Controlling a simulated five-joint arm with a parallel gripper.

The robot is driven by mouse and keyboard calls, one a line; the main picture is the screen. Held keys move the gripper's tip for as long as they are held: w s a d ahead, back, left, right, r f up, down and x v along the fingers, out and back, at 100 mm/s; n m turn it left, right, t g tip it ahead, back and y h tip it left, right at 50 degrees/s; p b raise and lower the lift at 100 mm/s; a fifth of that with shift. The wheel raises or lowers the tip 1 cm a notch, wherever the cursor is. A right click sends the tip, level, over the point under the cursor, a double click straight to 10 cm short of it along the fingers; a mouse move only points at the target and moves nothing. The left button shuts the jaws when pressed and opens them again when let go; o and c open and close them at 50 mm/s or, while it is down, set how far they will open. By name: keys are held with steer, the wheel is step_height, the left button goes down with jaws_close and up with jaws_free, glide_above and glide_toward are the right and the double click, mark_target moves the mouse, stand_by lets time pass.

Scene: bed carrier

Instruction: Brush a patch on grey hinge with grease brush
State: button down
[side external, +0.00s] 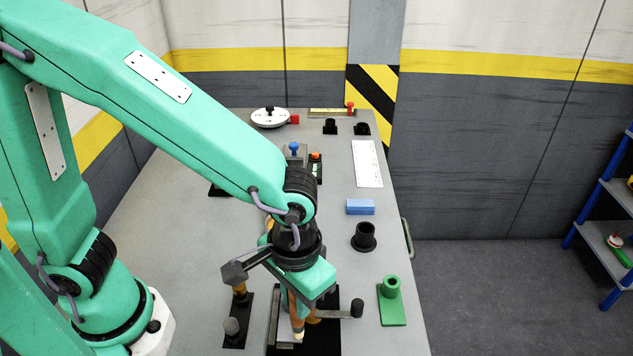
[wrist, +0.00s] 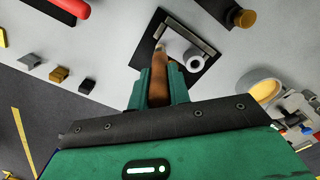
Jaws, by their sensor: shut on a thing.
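My gripper (side external: 299,298) points down over the front of the table and is shut on the grease brush. The brush has a brown handle (side external: 297,310) and also shows in the wrist view (wrist: 160,82), between the green fingers. In the wrist view its far end reaches over a black plate (wrist: 150,48), beside a pale grey cylinder on the grey hinge (wrist: 197,62). I cannot tell whether the bristles touch the hinge. In the side view my gripper hides much of the hinge; a grey strip (side external: 275,318) of it shows left of the brush.
A dark-headed tool (side external: 235,274) stands close left of my gripper. A green holder (side external: 393,312), a black cup (side external: 364,238) and a blue block (side external: 360,207) are to the right. A white strip (side external: 368,164) lies farther back. The table's left part is mostly clear.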

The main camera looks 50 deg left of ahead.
steer(key=shift+f, duration=0.4)
stand_by(0.7)
steer(key=shift+a, duration=0.15)
steer(key=shift+a, duration=0.95)
steer(key=shift+d, duration=0.25)
steer(key=shift+d, duration=0.85)
steer(key=shift+a, duration=0.2)
steer(key=shift+a, duration=0.9)
steer(key=shift+d, duration=0.15)
